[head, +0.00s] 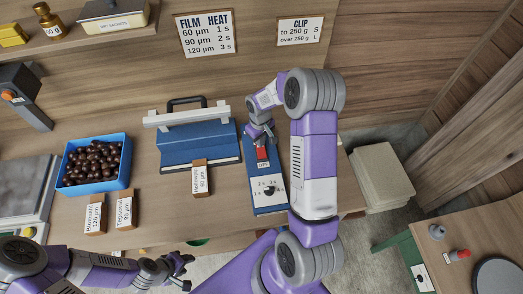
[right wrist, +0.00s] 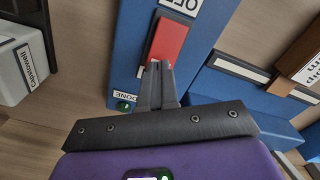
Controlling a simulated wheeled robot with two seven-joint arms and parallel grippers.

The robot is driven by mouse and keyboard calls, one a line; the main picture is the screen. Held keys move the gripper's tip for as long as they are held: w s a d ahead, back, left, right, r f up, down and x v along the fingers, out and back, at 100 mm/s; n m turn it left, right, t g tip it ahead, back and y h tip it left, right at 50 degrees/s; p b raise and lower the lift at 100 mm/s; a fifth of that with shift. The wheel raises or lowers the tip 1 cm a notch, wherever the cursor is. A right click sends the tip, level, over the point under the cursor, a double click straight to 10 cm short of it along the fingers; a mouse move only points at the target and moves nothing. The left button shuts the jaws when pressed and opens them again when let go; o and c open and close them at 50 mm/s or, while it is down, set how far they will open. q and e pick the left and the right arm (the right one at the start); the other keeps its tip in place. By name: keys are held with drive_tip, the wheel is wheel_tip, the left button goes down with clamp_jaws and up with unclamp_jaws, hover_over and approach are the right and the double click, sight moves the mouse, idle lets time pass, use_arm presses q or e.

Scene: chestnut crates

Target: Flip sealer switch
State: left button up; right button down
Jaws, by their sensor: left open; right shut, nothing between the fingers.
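The blue control box (head: 268,203) stands on the bench right of the blue sealer (head: 200,155). Its red switch (head: 262,153) has an OFF label by its near end and a dial further toward me. The red switch (right wrist: 172,36) also shows in the right wrist view. My right gripper (head: 262,134) is shut and empty at the switch's far end. In the right wrist view its fingertips (right wrist: 159,66) overlap the switch's lower end; I cannot tell whether they touch. A small green light (right wrist: 124,105) shows beside a DONE label. My left gripper (head: 182,268) is open and empty at the bench's front edge.
A blue crate (head: 66,181) of chestnuts stands left of the sealer. Labelled packets (head: 200,178) stand in front of the sealer and the crate. A side table (head: 480,225) is at the right.

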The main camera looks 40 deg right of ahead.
drive_tip(key=shift+f+b, duration=0.45)
drive_tip(key=shift+f, duration=0.15)
idle(0.3)
drive_tip(key=shift+r+p, duration=2.4)
drive_tip(key=shift+r, duration=1.2)
drive_tip(key=shift+f, duration=0.1)
